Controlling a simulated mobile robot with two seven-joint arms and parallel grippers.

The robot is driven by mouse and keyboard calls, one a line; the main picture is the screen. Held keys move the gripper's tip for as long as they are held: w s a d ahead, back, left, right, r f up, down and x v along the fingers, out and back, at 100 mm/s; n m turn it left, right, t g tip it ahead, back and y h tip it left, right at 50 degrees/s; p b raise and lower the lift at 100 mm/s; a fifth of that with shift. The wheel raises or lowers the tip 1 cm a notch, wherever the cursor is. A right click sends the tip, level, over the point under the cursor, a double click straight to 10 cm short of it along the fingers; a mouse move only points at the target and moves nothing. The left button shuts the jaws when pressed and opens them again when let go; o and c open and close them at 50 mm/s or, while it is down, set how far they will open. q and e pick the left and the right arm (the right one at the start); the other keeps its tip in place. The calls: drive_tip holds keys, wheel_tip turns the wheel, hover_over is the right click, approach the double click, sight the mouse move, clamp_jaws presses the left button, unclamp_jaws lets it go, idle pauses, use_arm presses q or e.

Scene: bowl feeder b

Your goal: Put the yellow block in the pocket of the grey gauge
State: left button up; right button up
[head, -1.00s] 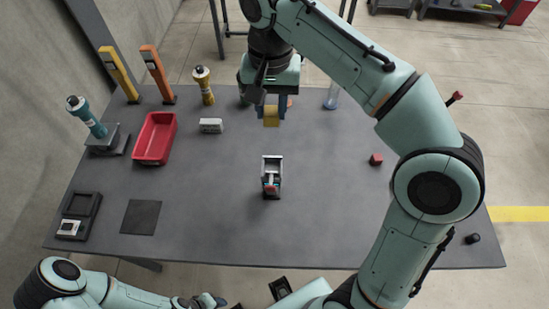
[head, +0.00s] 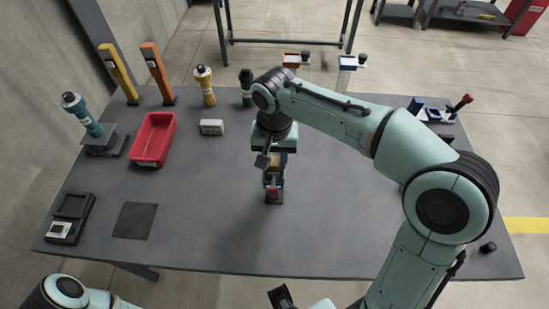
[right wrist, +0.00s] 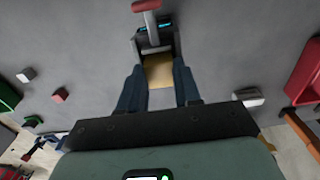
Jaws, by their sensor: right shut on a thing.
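My right gripper (head: 274,160) points down over the middle of the table, shut on the yellow block (head: 275,163). In the right wrist view the yellow block (right wrist: 158,72) sits between the two dark fingers. The grey gauge (head: 273,195) stands directly below and in front of the gripper. In the right wrist view the gauge (right wrist: 142,44) shows its walls, a red-ended lever and cyan lights. The block is right at the gauge's near opening in that view. I cannot tell whether it touches the gauge or is in the pocket.
A red tray (head: 153,139), a white block (head: 211,127) and several upright posts stand at the left and back. A dark flat mat (head: 135,220) and a black case (head: 71,216) lie at the front left. The table around the gauge is clear.

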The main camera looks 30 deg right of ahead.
sight(275, 162)
use_arm(q)
drive_tip(key=shift+f, duration=0.1)
use_arm(e)
drive_tip(key=shift+f, duration=0.2)
drive_tip(key=o, duration=0.6)
drive_tip(key=shift+f, duration=0.1)
drive_tip(key=o, duration=0.4)
use_arm(q)
drive_tip(key=r+p, duration=0.1)
drive_tip(key=w+r+p, duration=0.1)
drive_tip(key=r+p, duration=0.1)
drive_tip(key=shift+w+r, duration=0.1)
drive_tip(key=shift+w, duration=0.05)
use_arm(e)
wheel_tip(275, 162, up, 12)
drive_tip(key=shift+r, duration=0.25)
drive_tip(key=shift+f, duration=0.1)
